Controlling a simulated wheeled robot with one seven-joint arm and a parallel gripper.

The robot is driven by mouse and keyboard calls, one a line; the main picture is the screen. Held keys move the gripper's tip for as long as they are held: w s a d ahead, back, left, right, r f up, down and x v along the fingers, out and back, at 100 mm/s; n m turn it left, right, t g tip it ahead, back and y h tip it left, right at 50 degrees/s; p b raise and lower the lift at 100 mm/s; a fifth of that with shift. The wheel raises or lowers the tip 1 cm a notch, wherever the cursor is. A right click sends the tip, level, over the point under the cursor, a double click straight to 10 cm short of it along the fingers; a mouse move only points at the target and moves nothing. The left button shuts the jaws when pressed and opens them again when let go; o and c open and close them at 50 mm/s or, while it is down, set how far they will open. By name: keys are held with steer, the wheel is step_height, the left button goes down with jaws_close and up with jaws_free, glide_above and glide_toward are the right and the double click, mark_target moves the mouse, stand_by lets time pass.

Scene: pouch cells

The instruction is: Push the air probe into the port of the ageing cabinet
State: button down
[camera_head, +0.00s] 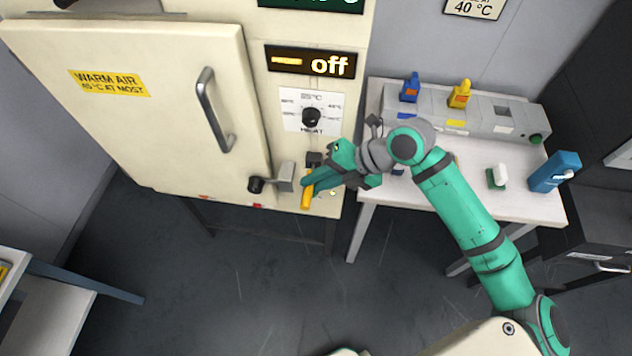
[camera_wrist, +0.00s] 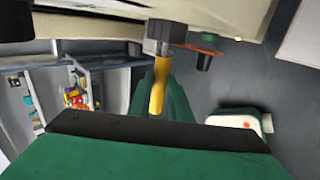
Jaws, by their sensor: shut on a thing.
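The ageing cabinet (camera_head: 185,100) is the large cream box at the left in the head view, with its door shut. My gripper (camera_head: 312,183) is at the cabinet's lower right front, shut on the yellow air probe (camera_head: 306,198). In the wrist view the probe (camera_wrist: 157,98) lies between the green fingers of my gripper (camera_wrist: 166,90). Its far end meets a dark grey fitting (camera_wrist: 166,34) at the cabinet face. I cannot tell whether this fitting is the port or part of the probe, nor how deep the probe sits.
A display (camera_head: 310,62) on the cabinet reads "off", above a heat dial (camera_head: 311,117). A grey latch block (camera_head: 286,177) with a black knob (camera_head: 256,185) is just left of my gripper.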

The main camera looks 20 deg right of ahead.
steer(key=shift+w+d, duration=0.55)
steer(key=shift+w, duration=0.25)
steer(key=c, duration=1.5)
jaws_free()
steer(key=shift+w, duration=0.15)
steer(key=shift+c, duration=0.2)
steer(key=v, duration=1)
steer(key=shift+s+d+r, duration=0.2)
steer(key=shift+s+r, duration=0.05)
steer(key=shift+r, duration=0.05)
